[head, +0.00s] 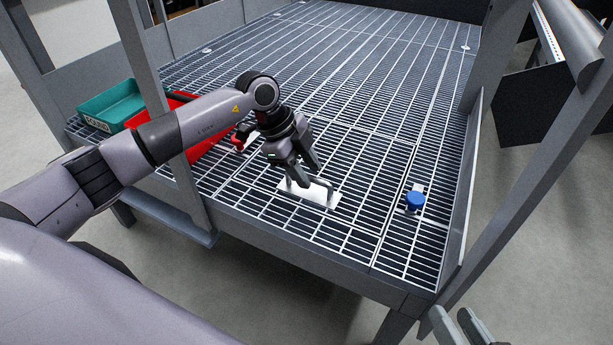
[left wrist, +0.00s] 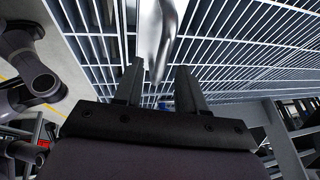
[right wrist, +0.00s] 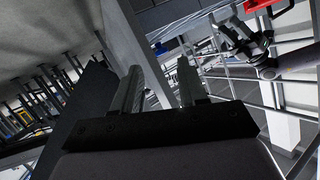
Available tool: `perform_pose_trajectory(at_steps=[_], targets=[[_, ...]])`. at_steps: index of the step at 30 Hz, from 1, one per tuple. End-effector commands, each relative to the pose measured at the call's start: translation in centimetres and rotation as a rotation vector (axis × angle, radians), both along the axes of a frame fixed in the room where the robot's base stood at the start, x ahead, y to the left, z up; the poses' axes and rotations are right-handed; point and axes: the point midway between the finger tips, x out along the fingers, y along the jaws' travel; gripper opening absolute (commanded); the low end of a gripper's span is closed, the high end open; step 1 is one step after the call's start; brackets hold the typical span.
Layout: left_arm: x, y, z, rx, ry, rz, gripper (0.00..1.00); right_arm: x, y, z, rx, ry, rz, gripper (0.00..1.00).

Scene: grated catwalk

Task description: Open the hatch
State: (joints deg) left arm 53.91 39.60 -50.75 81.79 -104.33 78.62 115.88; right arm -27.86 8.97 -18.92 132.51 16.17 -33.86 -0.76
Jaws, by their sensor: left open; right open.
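The hatch (head: 347,214) looks like a grated panel set flush in the catwalk near its front edge. A pale plate (head: 318,194) with an upright handle (head: 331,191) is on it. My left gripper (head: 304,180) points down over the plate, open, right at the handle. In the left wrist view, the shiny handle (left wrist: 160,38) lies between or just beyond the two open fingers (left wrist: 160,75); contact cannot be told. My right gripper (head: 460,328) is open, empty and low at the right, outside the catwalk frame; its fingers (right wrist: 157,88) also show in the right wrist view.
A blue knob (head: 415,200) stands on the grating right of the hatch. A red part (head: 241,137) sits to its left. Teal (head: 112,104) and red bins (head: 203,146) are at the left. Grey posts (head: 164,110) and side panels frame the catwalk. The grating behind is clear.

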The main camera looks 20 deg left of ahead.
Motion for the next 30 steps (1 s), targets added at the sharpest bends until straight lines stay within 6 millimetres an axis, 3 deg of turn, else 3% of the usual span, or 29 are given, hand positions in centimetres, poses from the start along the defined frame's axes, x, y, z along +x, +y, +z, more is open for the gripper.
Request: perform_pose_trajectory(at_steps=[11, 12, 15, 16, 23, 30], targets=[[0.1, -0.2, -0.3, -0.001, 0.0, -0.001, 0.4, 0.0, 0.0, 0.0, 0.002, -0.01, 0.001, 0.43], [0.1, -0.2, -0.3, -0.001, 0.0, -0.001, 0.37, 0.0, 0.0, 0.0, 0.002, -0.01, 0.001, 0.43], [0.1, -0.2, -0.3, -0.001, 0.0, -0.001, 0.04, 0.0, 0.0, 0.0, 0.002, -0.01, 0.001, 0.43], [0.1, -0.2, -0.3, -0.001, 0.0, -0.001, 0.0, 0.0, 0.0, 0.0, 0.002, -0.01, 0.001, 0.43], [0.1, -0.2, -0.1, -0.001, 0.001, -0.001, 0.0, 0.0, 0.0, 0.2, 0.003, -0.008, 0.002, 0.43], [0.4, -0.2, 1.3, 0.0, 0.035, 0.0, 0.0, 0.3, 0.9, 0.6, 0.047, 0.05, 0.016, 0.43]])
